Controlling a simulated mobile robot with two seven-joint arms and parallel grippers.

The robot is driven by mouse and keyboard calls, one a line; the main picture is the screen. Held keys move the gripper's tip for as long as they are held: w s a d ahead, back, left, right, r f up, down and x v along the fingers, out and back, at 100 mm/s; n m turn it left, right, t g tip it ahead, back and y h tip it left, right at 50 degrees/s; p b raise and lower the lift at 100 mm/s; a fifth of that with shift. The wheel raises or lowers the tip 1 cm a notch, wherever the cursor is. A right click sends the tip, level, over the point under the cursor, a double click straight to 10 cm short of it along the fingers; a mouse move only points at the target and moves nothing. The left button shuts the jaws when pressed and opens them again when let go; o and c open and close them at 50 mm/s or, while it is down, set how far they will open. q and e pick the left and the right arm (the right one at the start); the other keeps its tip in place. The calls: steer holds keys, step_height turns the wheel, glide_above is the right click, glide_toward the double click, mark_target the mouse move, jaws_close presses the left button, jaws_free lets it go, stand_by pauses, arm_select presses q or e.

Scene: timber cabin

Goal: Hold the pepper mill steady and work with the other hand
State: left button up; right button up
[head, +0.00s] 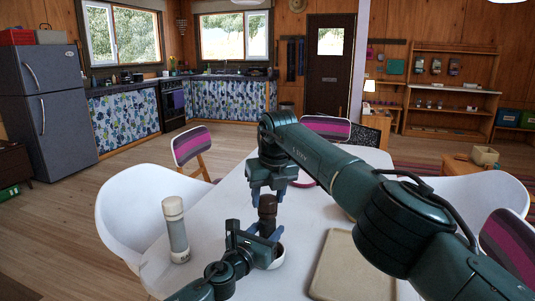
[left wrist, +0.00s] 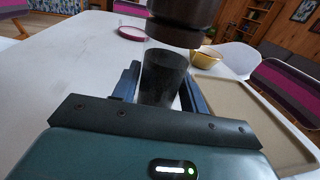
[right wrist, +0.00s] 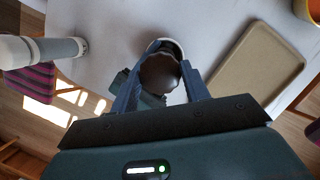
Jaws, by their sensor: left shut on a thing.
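The pepper mill has a dark brown head (head: 267,203) and a dark, glassy lower body (left wrist: 163,78). It stands upright over the white table. My left gripper (head: 255,240) is shut on the lower body, with one finger on each side in the left wrist view. My right gripper (head: 267,192) points down from above, just over the mill's head. Its fingers are spread, with the brown head (right wrist: 160,74) between them in the right wrist view and a gap showing. The mill's foot is hidden in the head view by my left gripper.
A grey-white cylinder (head: 176,232) stands left of the mill. A beige tray (head: 352,265) lies to the right. A pink plate (left wrist: 132,33) and a yellow bowl (left wrist: 207,57) are farther back. Chairs surround the table.

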steer(key=c, duration=0.3)
steer(key=shift+a+m+h, duration=0.1)
steer(key=shift+m+h, duration=0.3)
steer(key=shift+m, duration=1)
steer(key=shift+c, duration=0.2)
steer(key=o, duration=0.7)
steer(key=shift+c, duration=0.2)
step_height(320, 180, up, 7)
steer(key=s+d+n+y, duration=0.1)
steer(key=s+n, duration=0.1)
steer(key=n, duration=0.2)
steer(key=shift+x, duration=3.65)
steer(key=shift+d, duration=0.1)
steer(key=shift+c, duration=0.2)
